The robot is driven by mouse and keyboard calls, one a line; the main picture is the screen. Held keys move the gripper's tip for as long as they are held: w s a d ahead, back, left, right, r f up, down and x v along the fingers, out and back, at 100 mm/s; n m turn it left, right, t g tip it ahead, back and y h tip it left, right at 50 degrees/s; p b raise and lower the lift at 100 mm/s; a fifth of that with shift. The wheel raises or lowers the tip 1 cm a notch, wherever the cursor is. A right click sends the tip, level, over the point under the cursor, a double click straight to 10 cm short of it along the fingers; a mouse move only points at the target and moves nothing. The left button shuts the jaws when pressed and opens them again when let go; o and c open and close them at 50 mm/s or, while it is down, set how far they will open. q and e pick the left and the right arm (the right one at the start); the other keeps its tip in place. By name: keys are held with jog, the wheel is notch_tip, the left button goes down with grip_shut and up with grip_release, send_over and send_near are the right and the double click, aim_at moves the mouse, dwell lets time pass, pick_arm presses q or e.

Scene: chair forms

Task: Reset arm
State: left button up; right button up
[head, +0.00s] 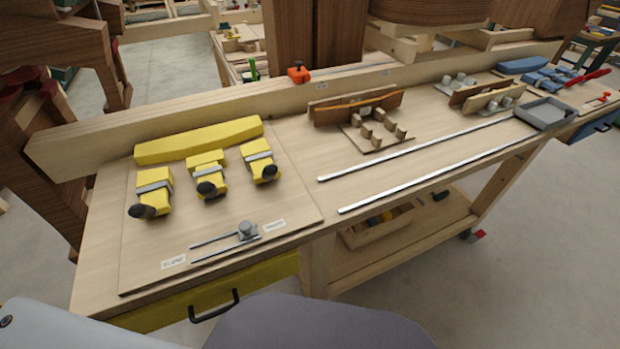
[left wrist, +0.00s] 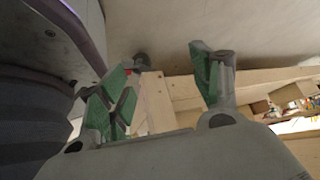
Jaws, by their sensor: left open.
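My left gripper (left wrist: 165,85) shows in the left wrist view with its two green-padded fingers spread wide apart. Nothing is between the fingers. Neither gripper shows in the head view, where only parts of my own body are at the bottom edge. My right gripper is in neither view. The wooden workbench (head: 300,235) in the head view carries yellow clamp blocks (head: 207,173), a long yellow bar (head: 198,140) and a small grey metal fixture with rods (head: 240,233).
Two metal rails (head: 420,150) run along the bench's middle, with a wooden jig (head: 375,130) behind them. A grey tray (head: 546,112) and blue parts (head: 550,77) are at the far right. A yellow drawer (head: 215,293) with a black handle is at the front left. Floor is free at right.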

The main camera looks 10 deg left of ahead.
pick_arm(q)
jog(key=s+d+r+n+g+y+p, duration=0.2)
jog(key=s+r+g+p, duration=0.4)
jog(key=s+r+p, duration=0.5)
jog(key=s+n+p, duration=0.1)
jog(key=s+p, duration=0.2)
jog(key=p, duration=0.2)
jog(key=shift+s+r+y, duration=0.15)
jog(key=shift+s+y, duration=0.15)
jog(key=shift+s, duration=0.1)
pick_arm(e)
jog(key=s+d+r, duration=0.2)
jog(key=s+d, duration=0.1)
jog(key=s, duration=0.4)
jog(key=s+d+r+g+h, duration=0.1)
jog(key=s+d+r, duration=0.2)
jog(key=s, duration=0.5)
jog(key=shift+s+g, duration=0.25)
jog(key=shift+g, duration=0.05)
pick_arm(q)
jog(key=o, duration=0.3)
